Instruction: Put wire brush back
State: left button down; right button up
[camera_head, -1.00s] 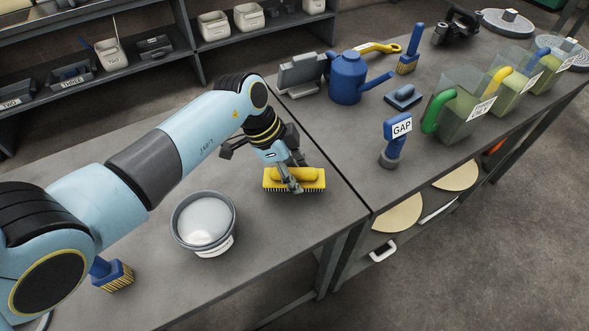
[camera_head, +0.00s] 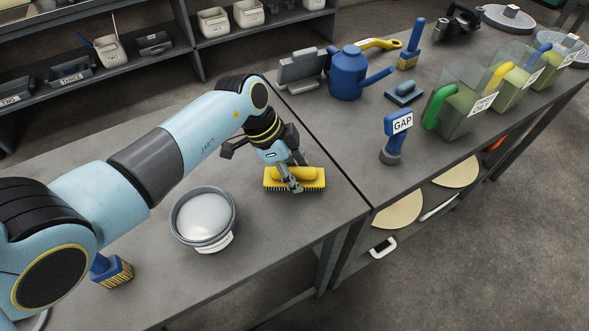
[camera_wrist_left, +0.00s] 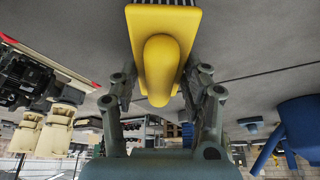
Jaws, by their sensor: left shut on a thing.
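The wire brush (camera_head: 312,183) has a yellow body with a raised yellow handle and dark bristles along its lower edge. It is on or just above the grey bench top, near the bench's right end; I cannot tell whether the bristles touch. My left gripper (camera_head: 293,180) reaches down to it from above and is shut on its handle, partly hiding it. In the left wrist view the yellow brush (camera_wrist_left: 155,22) lies between the two fingers (camera_wrist_left: 163,95). My right gripper is not in view.
A grey tub (camera_head: 204,218) of pale material stands left of the brush. A blue-handled brush (camera_head: 113,273) is at lower left. Across the bench seam are a blue watering can (camera_head: 347,75), a GAP-labelled blue tool (camera_head: 395,135) and green bins (camera_head: 465,105). Bench around the brush is clear.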

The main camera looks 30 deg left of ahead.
pick_arm(q)
jog(key=shift+f, duration=0.1)
dwell(0.3)
jog(key=c, duration=0.5)
grip_release()
jog(key=shift+c, duration=0.2)
jog(key=shift+o, duration=0.2)
jog(key=o, duration=0.5)
